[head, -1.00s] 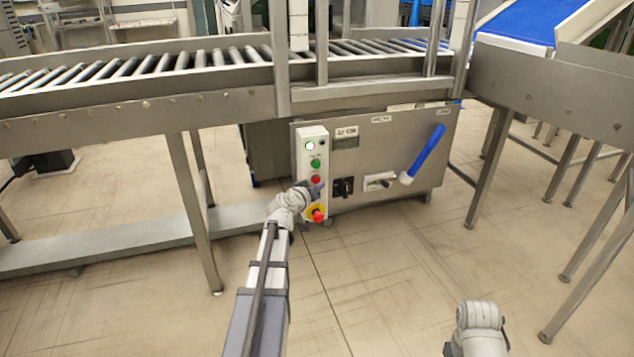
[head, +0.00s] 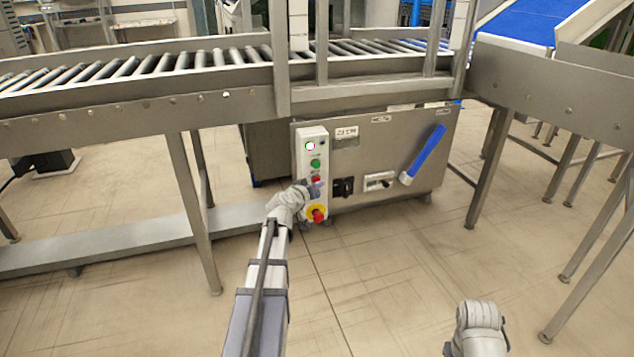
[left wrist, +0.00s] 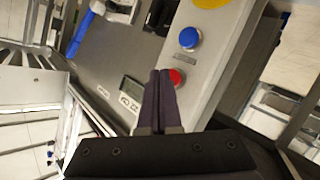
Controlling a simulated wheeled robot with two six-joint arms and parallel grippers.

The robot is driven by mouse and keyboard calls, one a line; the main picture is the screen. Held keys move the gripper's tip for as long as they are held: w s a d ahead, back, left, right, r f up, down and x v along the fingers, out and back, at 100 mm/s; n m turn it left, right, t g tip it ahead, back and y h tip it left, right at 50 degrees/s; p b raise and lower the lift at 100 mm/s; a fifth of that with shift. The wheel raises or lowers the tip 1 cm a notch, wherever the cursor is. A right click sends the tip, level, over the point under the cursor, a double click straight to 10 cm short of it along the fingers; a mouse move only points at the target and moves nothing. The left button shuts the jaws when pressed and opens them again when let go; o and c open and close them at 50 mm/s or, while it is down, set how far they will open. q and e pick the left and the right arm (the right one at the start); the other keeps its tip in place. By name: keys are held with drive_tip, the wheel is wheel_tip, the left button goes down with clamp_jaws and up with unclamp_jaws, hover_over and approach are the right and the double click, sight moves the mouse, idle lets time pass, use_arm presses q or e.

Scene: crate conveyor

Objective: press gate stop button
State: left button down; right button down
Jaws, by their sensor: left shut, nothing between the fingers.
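A pale button panel stands upright on the left of the steel cabinet front. In the head view it carries a lit lamp (head: 310,146), a green button (head: 316,163), a red button (head: 316,179) partly covered by my gripper, and a red mushroom knob (head: 318,215) on yellow. My left gripper (head: 318,188) is shut and empty in front of the panel. In the left wrist view its closed fingertips (left wrist: 160,74) lie just beside the red button (left wrist: 177,77); I cannot tell whether they touch it. A blue button (left wrist: 190,38) sits beyond.
The cabinet also bears a black switch (head: 343,187) and a blue handle (head: 424,153). A roller conveyor (head: 130,105) runs above on steel legs. A blue belt (head: 530,22) is at the upper right. The floor in front is clear.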

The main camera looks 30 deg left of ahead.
use_arm(q)
drive_tip(key=shift+w+a, duration=0.35)
drive_tip(key=shift+a, duration=0.05)
idle(0.6)
drive_tip(key=shift+s+d, duration=0.6)
drive_tip(key=shift+d, duration=0.1)
idle(0.4)
drive_tip(key=s+d, duration=0.3)
drive_tip(key=shift+s+d, duration=0.1)
drive_tip(key=shift+d, duration=0.3)
idle(0.7)
